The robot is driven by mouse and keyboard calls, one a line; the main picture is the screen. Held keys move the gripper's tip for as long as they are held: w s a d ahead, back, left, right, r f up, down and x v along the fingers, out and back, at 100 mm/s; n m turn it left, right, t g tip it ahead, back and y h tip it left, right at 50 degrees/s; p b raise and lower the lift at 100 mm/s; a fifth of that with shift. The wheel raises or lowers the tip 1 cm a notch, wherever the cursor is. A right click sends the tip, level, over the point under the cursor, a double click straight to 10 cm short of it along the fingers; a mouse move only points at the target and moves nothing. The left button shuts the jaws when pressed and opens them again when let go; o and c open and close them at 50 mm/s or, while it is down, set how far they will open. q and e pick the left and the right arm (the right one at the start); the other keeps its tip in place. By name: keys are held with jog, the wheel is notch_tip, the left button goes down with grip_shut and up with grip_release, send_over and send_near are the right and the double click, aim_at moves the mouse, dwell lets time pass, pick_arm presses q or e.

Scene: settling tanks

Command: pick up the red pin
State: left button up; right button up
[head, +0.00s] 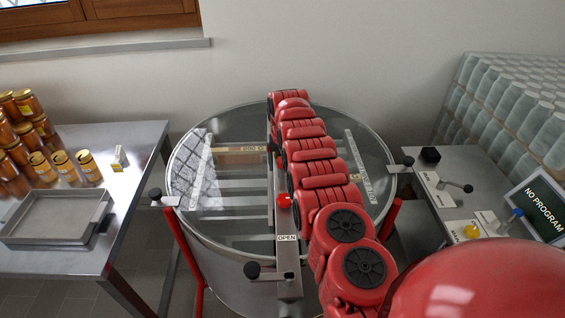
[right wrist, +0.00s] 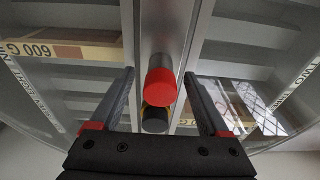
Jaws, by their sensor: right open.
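The red pin (head: 284,201) stands on the metal bar across the round glass-lidded tank (head: 185,219), just left of my right arm in the head view. In the right wrist view the red pin (right wrist: 162,86) is a metal cylinder with a red end, seen between the two fingers. My right gripper (right wrist: 160,76) is open, with visible gaps on both sides of the pin and nothing held. How far the pin is from the fingers along the view is unclear. In the head view my right arm mostly hides the gripper. My left gripper is not in view.
A black knob with yellow (right wrist: 155,119) sits close behind the pin. A steel table at left holds honey jars (head: 88,166) and a grey tray (head: 50,217). A control panel with levers (head: 455,188), a screen (head: 543,205) and stacked jars (head: 505,100) are at right.

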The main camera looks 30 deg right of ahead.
grip_shut()
dwell(0.4)
